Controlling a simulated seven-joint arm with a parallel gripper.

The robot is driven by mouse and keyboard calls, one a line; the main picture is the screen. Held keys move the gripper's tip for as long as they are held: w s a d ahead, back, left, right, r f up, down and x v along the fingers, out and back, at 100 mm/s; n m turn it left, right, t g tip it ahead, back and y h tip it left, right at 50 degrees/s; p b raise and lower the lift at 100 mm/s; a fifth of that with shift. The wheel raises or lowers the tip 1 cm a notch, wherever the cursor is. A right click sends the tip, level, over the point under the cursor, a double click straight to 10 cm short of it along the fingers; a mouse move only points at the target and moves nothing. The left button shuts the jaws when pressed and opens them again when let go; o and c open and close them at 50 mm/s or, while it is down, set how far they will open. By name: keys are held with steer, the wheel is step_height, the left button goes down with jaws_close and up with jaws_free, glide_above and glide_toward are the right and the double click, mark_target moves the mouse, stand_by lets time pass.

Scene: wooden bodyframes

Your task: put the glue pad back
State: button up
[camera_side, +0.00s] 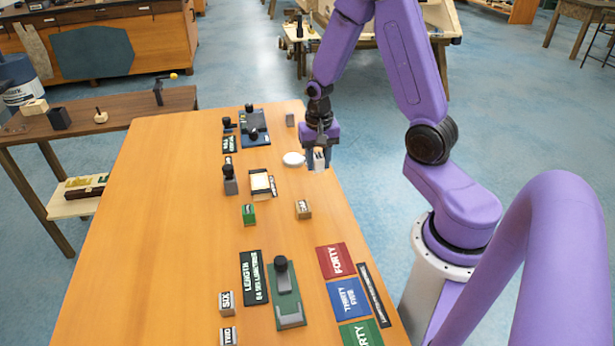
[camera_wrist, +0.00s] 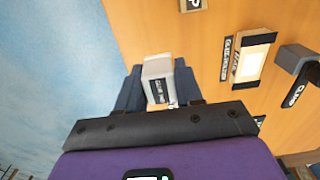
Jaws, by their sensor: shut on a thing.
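My gripper (camera_side: 318,158) is at the right edge of the wooden table, shut on a small grey-white block that I take to be the glue pad (camera_side: 319,161). In the wrist view the glue pad (camera_wrist: 157,79) sits between the two dark fingers, its dark label facing the camera; the small lettering is hard to read. A shallow tray with a cream inside (camera_side: 260,183) lies on the table left of and nearer than my gripper. It also shows in the wrist view (camera_wrist: 254,60), with a dark lettered strip (camera_wrist: 230,58) along its side.
A grey block with a black knob (camera_side: 230,180) stands left of the tray. The table's left part is clear.

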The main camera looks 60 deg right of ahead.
glide_above(307, 186)
step_height(307, 186, down, 5)
steer(key=shift+s+f, duration=0.1)
steer(key=shift+d+f, duration=0.1)
steer(key=shift+f, duration=1.45)
steer(key=shift+f, duration=0.2)
steer(key=o, duration=1)
steer(key=shift+r, duration=0.1)
